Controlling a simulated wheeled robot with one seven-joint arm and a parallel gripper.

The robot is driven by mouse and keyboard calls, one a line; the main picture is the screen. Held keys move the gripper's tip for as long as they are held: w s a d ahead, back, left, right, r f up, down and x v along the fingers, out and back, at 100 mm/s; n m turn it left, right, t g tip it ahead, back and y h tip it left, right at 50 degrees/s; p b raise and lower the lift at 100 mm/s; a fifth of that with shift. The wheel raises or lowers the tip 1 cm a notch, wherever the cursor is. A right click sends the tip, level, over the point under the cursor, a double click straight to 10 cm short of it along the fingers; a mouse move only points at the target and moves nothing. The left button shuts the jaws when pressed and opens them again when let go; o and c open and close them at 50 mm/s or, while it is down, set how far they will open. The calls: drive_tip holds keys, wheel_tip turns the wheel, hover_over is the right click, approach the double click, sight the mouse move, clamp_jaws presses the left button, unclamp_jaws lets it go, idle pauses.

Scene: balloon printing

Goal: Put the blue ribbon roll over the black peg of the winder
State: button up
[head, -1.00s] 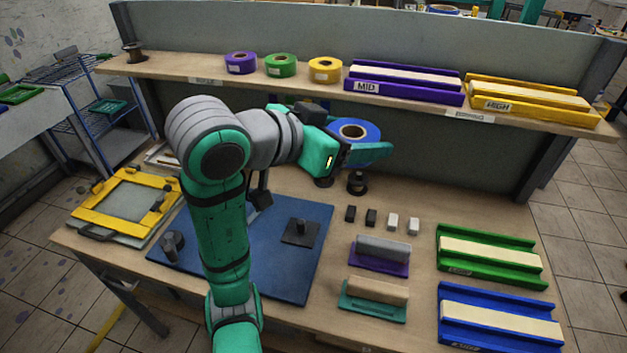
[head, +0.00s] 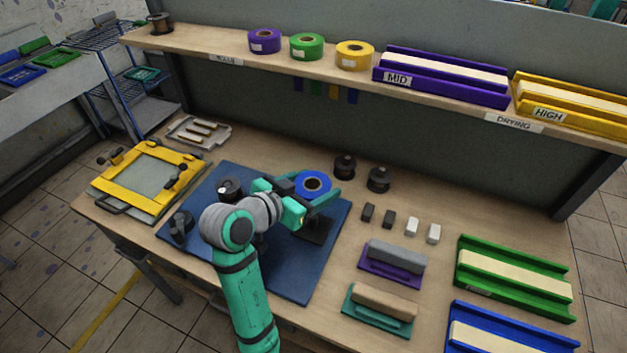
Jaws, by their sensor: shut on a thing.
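The blue ribbon roll (head: 314,184) is held flat in my gripper (head: 318,193), with its pale core ring facing up. My gripper is shut on the roll's sides, above the blue mat. The winder's black square base (head: 316,231) lies on the mat just below the roll in the picture. Its black peg is mostly hidden by the roll and gripper. I cannot tell whether the peg is inside the roll's hole or how high the roll is above the base.
Purple (head: 264,41), green (head: 306,46) and yellow (head: 355,55) rolls stand on the shelf. Black round pieces (head: 345,166) stand behind the mat (head: 285,283). A black knobbed piece (head: 181,228) is at its left. Small blocks (head: 412,227) and squeegees (head: 397,257) lie to the right.

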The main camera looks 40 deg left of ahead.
sight(315, 217)
drive_tip(key=shift+s+f, duration=0.2)
drive_tip(key=shift+f, duration=0.2)
drive_tip(key=shift+w+d+f, duration=0.2)
drive_tip(key=shift+d+f, duration=0.2)
drive_tip(key=shift+f, duration=0.2)
drive_tip(key=shift+s+a+f, duration=0.1)
drive_tip(key=shift+a+f, duration=0.05)
drive_tip(key=shift+f, duration=0.4)
drive_tip(key=shift+s+a+f, duration=0.1)
drive_tip(key=shift+a+f, duration=0.05)
drive_tip(key=shift+f, duration=0.4)
drive_tip(key=shift+w+f, duration=0.15)
drive_tip(key=shift+f, duration=0.4)
drive_tip(key=shift+w+f, duration=0.15)
drive_tip(key=shift+f, duration=0.35)
drive_tip(key=shift+s+a+f, duration=0.25)
drive_tip(key=shift+s+f, duration=0.05)
drive_tip(key=shift+f, duration=0.1)
drive_tip(key=shift+w+d+f, duration=0.2)
drive_tip(key=shift+d+f, duration=0.3)
drive_tip(key=shift+f, duration=0.15)
drive_tip(key=shift+s+a+f, duration=0.15)
drive_tip(key=shift+a+f, duration=0.05)
drive_tip(key=shift+f, duration=1.65)
drive_tip(key=shift+f, duration=0.1)
